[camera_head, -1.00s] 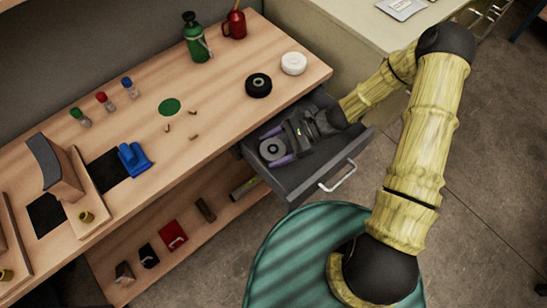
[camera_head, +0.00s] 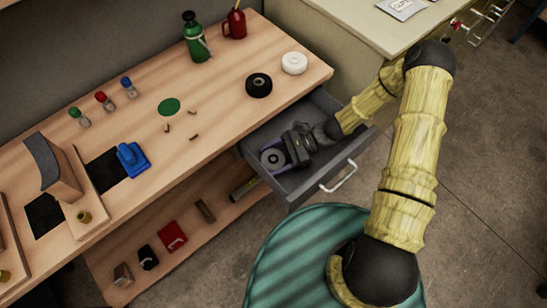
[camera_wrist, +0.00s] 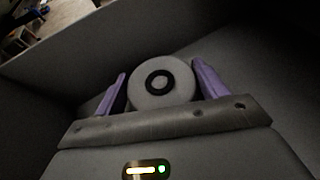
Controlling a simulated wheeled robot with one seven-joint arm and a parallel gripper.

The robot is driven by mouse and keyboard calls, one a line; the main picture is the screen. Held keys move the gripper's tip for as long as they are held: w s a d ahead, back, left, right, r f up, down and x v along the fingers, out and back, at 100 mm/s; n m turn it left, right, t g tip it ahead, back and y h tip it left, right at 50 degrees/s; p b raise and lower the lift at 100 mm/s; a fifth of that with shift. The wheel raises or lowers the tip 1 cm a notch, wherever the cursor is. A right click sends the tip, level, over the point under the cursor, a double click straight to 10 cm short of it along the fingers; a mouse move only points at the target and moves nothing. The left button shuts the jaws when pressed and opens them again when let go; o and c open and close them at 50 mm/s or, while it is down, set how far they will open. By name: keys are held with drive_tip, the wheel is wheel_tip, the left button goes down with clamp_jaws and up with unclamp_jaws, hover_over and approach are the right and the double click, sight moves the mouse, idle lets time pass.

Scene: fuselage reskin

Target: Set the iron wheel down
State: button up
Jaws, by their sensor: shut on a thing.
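The iron wheel, a pale grey disc with a dark ring at its centre (camera_head: 271,158), is inside the open drawer (camera_head: 312,184). My gripper (camera_head: 275,156) reaches low into the drawer from the right. Its purple fingers are on both sides of the wheel and shut on it. In the wrist view the wheel (camera_wrist: 142,96) sits between the two fingers (camera_wrist: 160,82), its round face turned to the camera. I cannot tell whether the wheel touches the drawer floor, as its underside is hidden.
Drawer walls stand close around my gripper. On the wooden bench (camera_head: 225,105) above are a black roll (camera_head: 258,85), a white roll (camera_head: 294,63), a green bottle (camera_head: 195,40) and a red can (camera_head: 235,24). A green round-topped stool (camera_head: 290,260) stands in front of the drawer.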

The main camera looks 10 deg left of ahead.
drive_tip(key=o, duration=1.4)
drive_tip(key=shift+o, duration=0.2)
drive_tip(key=shift+r, duration=0.1)
drive_tip(key=v, duration=0.7)
drive_tip(key=shift+w+d+r, duration=0.1)
drive_tip(key=shift+w+d, duration=0.05)
drive_tip(key=shift+d, duration=0.1)
